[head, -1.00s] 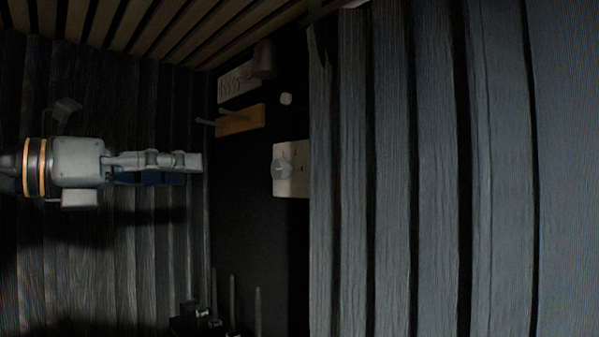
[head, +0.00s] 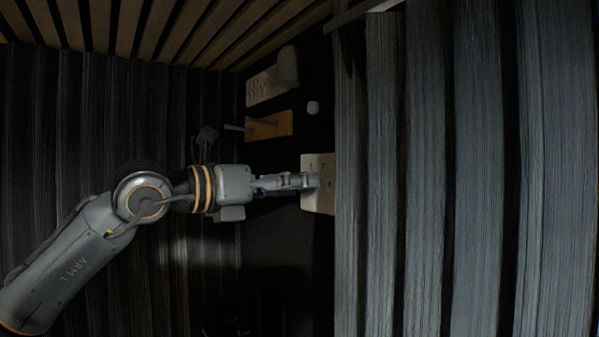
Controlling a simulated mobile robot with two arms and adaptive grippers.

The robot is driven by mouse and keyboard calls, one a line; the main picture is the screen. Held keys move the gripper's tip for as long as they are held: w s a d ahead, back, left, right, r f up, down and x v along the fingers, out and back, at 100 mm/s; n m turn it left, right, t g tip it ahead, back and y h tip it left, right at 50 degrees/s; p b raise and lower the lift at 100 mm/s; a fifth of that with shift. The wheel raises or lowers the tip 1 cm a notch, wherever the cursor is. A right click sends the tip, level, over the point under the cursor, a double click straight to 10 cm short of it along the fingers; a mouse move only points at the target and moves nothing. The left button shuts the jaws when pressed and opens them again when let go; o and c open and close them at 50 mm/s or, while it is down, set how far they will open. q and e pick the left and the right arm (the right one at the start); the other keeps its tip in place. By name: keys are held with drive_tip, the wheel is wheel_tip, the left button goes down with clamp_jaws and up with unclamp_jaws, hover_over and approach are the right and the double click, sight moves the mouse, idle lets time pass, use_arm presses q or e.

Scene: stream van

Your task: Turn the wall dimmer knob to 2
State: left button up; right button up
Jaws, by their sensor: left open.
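The dimmer's pale wall plate (head: 318,202) is on the dark wall in the middle of the head view, beside the edge of a grey slatted panel. Small dark marks show on the plate. My left gripper (head: 312,181) reaches in from the left, level, with its fingertips in front of the plate, where they overlap the knob's place. The knob is mostly or wholly hidden behind the fingers. The left gripper is open; I cannot tell whether its fingers touch the knob. My right gripper is not in view.
An orange-brown wooden block with a peg (head: 270,126) is on the wall above the plate. Grey slatted panelling (head: 430,180) fills the right side.

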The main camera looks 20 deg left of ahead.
use_arm(q)
drive_tip(key=shift+w+d, duration=0.35)
drive_tip(key=shift+w, duration=0.15)
